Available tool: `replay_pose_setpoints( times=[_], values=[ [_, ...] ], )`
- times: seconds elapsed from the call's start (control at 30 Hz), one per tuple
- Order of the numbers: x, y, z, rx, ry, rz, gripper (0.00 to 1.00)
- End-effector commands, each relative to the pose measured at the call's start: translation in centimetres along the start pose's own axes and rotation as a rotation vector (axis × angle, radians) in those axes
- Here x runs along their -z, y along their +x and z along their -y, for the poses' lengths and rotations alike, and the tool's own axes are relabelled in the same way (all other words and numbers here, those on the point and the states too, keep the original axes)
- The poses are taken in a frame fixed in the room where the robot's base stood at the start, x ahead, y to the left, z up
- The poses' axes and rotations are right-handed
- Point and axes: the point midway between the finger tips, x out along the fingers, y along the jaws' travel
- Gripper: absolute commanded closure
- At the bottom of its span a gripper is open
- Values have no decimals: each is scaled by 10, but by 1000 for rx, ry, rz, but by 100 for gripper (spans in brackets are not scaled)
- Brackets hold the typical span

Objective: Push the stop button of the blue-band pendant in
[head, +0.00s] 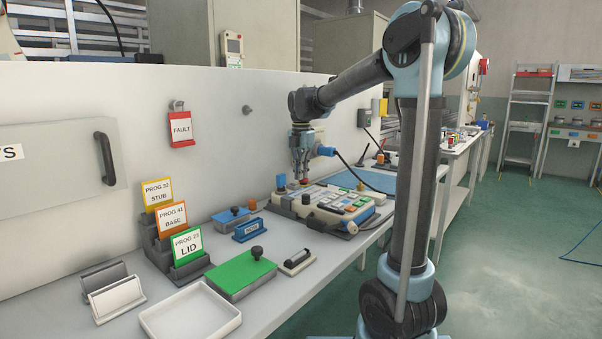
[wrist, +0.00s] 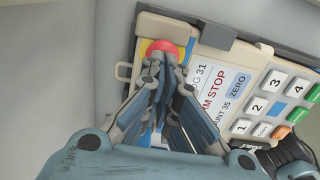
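The pendant (head: 345,208) lies face up in a dark holder on the bench. In the wrist view its cream case (wrist: 232,65) carries a screen with "STOP" on it and a white keypad. The red stop button (wrist: 165,47) sits on a yellow patch at one end of the pendant. A blue area shows beside my fingers, partly hidden, and I cannot tell whether it is the band. My gripper (head: 301,178) points down over the button end, and its fingers (wrist: 163,63) are together and empty. The fingertips overlap the button's edge in the wrist view; I cannot tell whether they touch it.
Program cards (head: 172,220) stand in a rack at the left. A white wall panel with a red FAULT tag (head: 181,129) rises behind the bench.

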Motion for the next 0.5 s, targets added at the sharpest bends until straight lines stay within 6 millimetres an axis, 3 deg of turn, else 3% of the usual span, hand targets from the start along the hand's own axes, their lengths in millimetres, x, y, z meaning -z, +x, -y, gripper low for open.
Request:
replay_pose_setpoints(
  times=[0.03, 0.17, 0.5],
  values=[
    [4, 6, 4, 7, -1, -9, 100],
    [4, -3, 3, 6, -2, -8, 100],
    [7, -69, 6, -5, -1, 5, 100]
  ],
)
